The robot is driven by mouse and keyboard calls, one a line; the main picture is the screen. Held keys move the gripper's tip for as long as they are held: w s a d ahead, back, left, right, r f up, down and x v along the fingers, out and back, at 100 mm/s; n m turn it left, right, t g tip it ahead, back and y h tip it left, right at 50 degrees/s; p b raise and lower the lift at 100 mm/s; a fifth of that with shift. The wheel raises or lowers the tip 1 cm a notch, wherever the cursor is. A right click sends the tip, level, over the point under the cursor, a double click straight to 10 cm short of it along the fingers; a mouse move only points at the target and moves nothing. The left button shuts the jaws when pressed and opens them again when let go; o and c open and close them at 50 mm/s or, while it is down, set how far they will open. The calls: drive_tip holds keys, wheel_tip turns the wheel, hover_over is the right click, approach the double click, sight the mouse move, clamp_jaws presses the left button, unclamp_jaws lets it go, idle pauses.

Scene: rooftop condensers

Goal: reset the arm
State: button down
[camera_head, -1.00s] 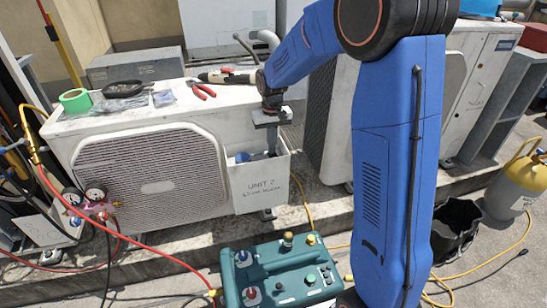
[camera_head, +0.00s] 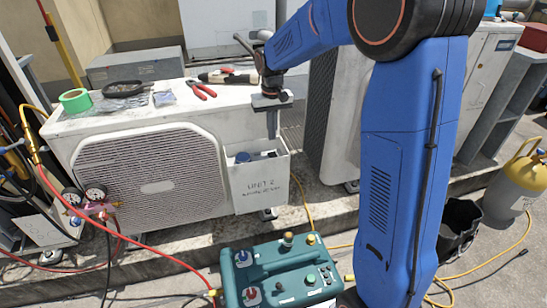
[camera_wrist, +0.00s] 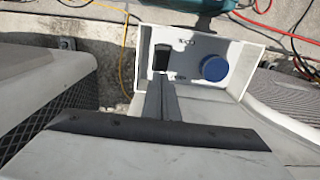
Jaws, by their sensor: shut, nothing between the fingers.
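My gripper (camera_head: 273,124) hangs pointing down just above the open white box labelled "UNIT 2" (camera_head: 258,186), which is fixed at the right front corner of the white condenser (camera_head: 150,170). The fingers are shut together with nothing between them. In the wrist view the closed fingers (camera_wrist: 160,100) reach toward the near edge of the white box (camera_wrist: 222,42). Inside the box are a round blue cap (camera_wrist: 215,68) and a dark item (camera_wrist: 162,57).
Red-handled pliers (camera_head: 201,90), green tape (camera_head: 75,100) and other small items lie on the condenser top. A teal machine (camera_head: 282,275) stands on the ground below. A second condenser (camera_head: 325,120) is to the right. Gauges (camera_head: 85,195) with hoses are at left.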

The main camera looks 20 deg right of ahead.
drive_tip(key=shift+r, duration=0.35)
drive_tip(key=s+d+r+t, duration=0.15)
drive_tip(key=s+r, duration=0.25)
drive_tip(key=s, duration=0.5)
drive_tip(key=s+d+r+t, duration=0.1)
drive_tip(key=s+d+r, duration=0.3)
drive_tip(key=s, duration=0.5)
drive_tip(key=s+d+f+t, duration=0.1)
drive_tip(key=s+t, duration=0.1)
drive_tip(key=s, duration=1.8)
drive_tip(key=shift+d+f, duration=0.25)
